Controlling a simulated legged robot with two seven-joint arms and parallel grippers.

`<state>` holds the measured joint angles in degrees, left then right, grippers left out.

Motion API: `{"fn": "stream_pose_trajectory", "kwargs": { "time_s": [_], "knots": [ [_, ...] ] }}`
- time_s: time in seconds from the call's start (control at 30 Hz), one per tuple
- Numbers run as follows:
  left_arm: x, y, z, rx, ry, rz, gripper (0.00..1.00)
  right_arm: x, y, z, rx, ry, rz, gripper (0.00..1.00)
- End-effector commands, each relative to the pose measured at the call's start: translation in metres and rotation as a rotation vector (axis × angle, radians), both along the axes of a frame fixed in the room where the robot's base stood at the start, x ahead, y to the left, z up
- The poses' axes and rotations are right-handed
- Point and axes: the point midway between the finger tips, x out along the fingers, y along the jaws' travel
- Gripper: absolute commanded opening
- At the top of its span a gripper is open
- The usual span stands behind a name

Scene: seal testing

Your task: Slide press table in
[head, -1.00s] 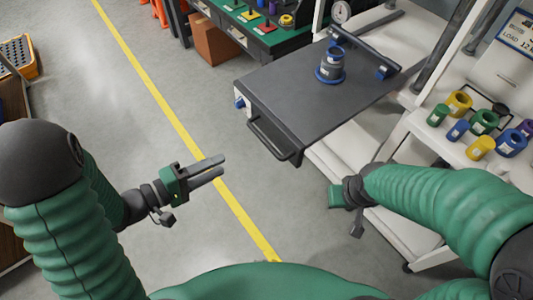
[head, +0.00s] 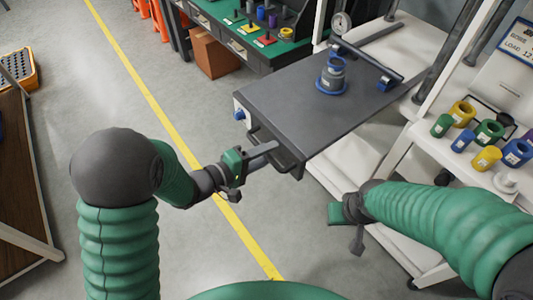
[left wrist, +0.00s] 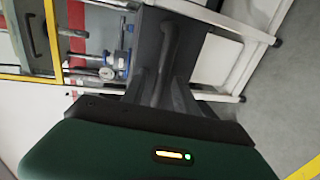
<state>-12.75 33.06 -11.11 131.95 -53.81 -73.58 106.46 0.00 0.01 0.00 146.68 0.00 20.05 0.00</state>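The press table (head: 300,110) is a dark grey slab standing out from the white press frame, with a bar handle (head: 290,166) on its near edge.
A white shelf (head: 440,150) with several coloured rings and cylinders stands at the right. A green-topped bench (head: 262,50) and a cardboard box (head: 212,52) are behind. The floor left of the table is clear, with a yellow line (head: 150,95).

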Motion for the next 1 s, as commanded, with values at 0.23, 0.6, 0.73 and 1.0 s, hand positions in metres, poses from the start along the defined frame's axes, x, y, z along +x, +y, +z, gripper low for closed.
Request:
{"fn": "stream_pose_trajectory", "kwargs": {
  "time_s": [0.23,0.6,0.73,1.0],
  "knots": [
    [-0.0001,0.0006,0.0000,0.000,0.000,0.000,0.22,0.0001,0.0000,0.0002,0.000,0.000,0.000,0.36],
    [-0.0003,0.0010,-0.0008,0.002,0.001,0.001,0.00,0.0000,0.0000,0.0001,0.000,0.000,0.000,0.36],
    [-0.0004,0.0011,-0.0012,0.002,0.002,0.001,0.00,0.0000,0.0000,0.0000,0.000,0.000,0.000,0.36],
    [-0.0007,0.0011,-0.0019,0.004,0.004,0.001,0.00,0.0000,0.0000,0.0000,0.000,0.000,0.000,0.36]
  ]
}}
